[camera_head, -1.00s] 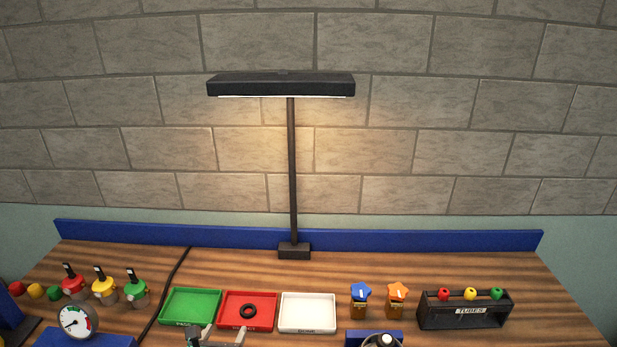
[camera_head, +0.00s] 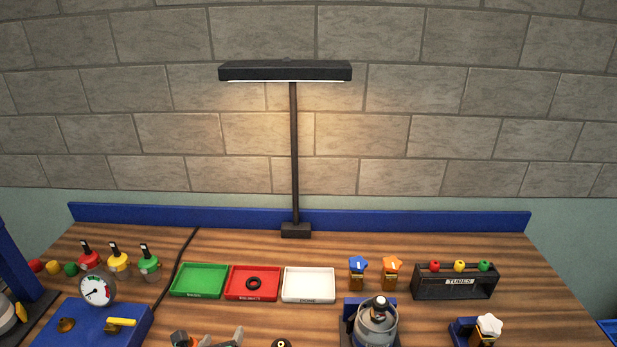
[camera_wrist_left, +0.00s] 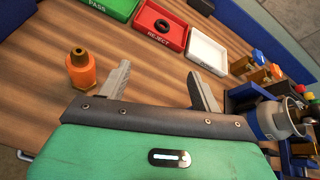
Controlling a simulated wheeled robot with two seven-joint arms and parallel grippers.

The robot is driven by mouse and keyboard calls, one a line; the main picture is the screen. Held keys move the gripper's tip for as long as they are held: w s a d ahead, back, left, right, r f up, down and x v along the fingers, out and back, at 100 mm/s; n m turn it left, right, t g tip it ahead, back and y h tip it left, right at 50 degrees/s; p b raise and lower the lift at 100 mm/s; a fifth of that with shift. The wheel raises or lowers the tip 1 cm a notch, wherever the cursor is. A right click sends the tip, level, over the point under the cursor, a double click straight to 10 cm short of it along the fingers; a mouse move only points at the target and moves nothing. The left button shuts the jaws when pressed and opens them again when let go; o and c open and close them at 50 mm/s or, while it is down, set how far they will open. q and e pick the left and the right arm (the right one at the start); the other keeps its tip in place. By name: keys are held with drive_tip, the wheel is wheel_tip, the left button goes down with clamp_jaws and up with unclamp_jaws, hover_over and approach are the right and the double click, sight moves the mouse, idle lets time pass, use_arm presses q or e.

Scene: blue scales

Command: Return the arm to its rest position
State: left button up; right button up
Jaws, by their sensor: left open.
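My left gripper (camera_head: 222,338) shows at the bottom edge of the head view, in front of the trays. In the left wrist view its two fingers (camera_wrist_left: 160,88) stand wide apart with nothing between them. An orange fitting with a brass top (camera_wrist_left: 80,72) stands on the bench beside the left finger in that view. It shows partly at the bottom edge of the head view (camera_head: 181,339). My right gripper is not in view.
Green (camera_head: 199,281), red (camera_head: 253,284) and white (camera_head: 308,285) trays lie behind the gripper; a black ring (camera_head: 253,283) is in the red one. A lamp (camera_head: 294,160) stands behind them. A blue gauge box (camera_head: 110,330) and a grey cylinder device (camera_head: 376,328) flank the gripper.

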use_arm(q)
drive_tip(key=s+a+f+n+g, duration=0.15)
drive_tip(key=s+n+g, duration=0.25)
drive_tip(key=s+n, duration=1)
drive_tip(key=s+a+f+n+g, duration=0.15)
drive_tip(key=s+n+g, duration=0.35)
drive_tip(key=s+n, duration=0.85)
wheel_tip(320, 180, down, 38)
drive_tip(key=n+g+b, duration=0.1)
drive_tip(key=n+b, duration=0.2)
drive_tip(key=b, duration=0.3)
drive_tip(key=s+a+f+g+b, duration=0.1)
drive_tip(key=s+a+f+b, duration=0.2)
drive_tip(key=s+f, duration=1.5)
wheel_tip(320, 180, down, 4)
drive_tip(key=shift+a+f+g+b, duration=0.1)
drive_tip(key=shift+a+g+b, duration=0.15)
drive_tip(key=shift+b, duration=0.25)
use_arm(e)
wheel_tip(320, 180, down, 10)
